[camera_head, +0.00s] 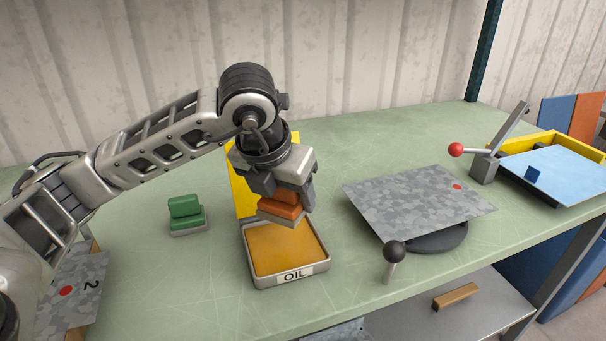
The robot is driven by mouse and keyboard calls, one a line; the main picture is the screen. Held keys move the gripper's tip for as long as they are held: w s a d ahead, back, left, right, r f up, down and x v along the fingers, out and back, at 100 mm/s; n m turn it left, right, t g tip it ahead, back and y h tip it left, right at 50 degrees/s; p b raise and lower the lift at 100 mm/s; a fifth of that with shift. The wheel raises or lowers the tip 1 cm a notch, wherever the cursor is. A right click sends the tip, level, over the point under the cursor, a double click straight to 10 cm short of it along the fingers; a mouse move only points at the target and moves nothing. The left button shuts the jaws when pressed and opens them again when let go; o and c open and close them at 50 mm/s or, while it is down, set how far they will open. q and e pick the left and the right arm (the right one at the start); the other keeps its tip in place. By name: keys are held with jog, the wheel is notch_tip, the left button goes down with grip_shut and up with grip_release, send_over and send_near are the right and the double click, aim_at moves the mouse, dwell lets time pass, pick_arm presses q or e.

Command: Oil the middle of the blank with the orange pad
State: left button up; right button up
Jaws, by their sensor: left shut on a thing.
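My left gripper (282,190) is shut on the orange pad (281,212), which has a grey underside. It holds the pad over the far part of the oil tray (290,275), a grey-rimmed tray of amber oil labelled OIL. I cannot tell whether the pad touches the oil. A grey mottled blank (415,202) with a red dot near its far right corner lies on a dark round turntable (440,241), right of the tray. My right gripper is not in view.
A green pad (186,213) sits left of the tray. Another blank with a red dot and a 2 (75,287) lies at the left edge. A black-knobbed lever (394,254) stands before the turntable. A red-knobbed lever (466,150) and a blue sheet (560,173) are at right.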

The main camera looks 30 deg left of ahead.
aim_at(289, 237)
pick_arm(q)
jog(key=shift+s+f+b, duration=0.25)
jog(key=shift+f+b, duration=0.05)
jog(key=shift+f, duration=0.15)
jog(key=shift+s+f, duration=0.1)
jog(key=shift+f, duration=0.3)
notch_tip(289, 237, down, 3)
jog(key=b, duration=0.3)
jog(key=shift+f, duration=0.6)
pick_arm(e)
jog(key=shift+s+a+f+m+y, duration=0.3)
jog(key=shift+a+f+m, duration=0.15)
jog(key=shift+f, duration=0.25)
pick_arm(q)
jog(key=shift+f+b, duration=0.55)
jog(key=shift+b, duration=0.3)
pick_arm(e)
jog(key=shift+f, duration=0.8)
pick_arm(q)
jog(key=shift+r+p, duration=2.3)
jog(key=shift+r, duration=1.35)
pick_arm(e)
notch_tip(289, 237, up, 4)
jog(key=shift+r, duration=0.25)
pick_arm(q)
jog(key=shift+f, duration=0.1)
